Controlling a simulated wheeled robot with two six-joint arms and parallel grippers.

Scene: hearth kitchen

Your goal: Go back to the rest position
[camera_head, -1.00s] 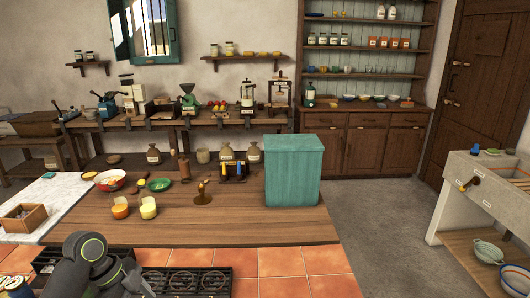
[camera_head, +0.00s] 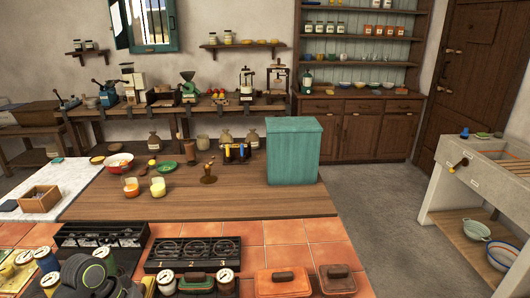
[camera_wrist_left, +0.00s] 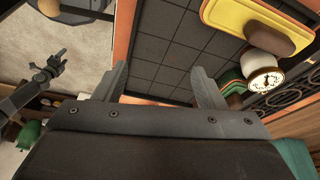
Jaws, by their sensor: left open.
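My left arm shows at the bottom left of the head view, dark with a green ring, over the front counter. Its jaws are hidden there. In the left wrist view my left gripper (camera_wrist_left: 162,85) is open with nothing between its fingers. Beyond the fingers is a dark grid-lined surface (camera_wrist_left: 165,50). A small dark jointed arm with a gripper-like end (camera_wrist_left: 46,74) shows at the left of that view. It may be my right arm, but its jaws are too small to read.
Behind, the wooden table (camera_head: 255,203) carries a teal bin (camera_head: 293,152), bowls and cups. A stone sink (camera_head: 482,185) stands right. Open floor lies between.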

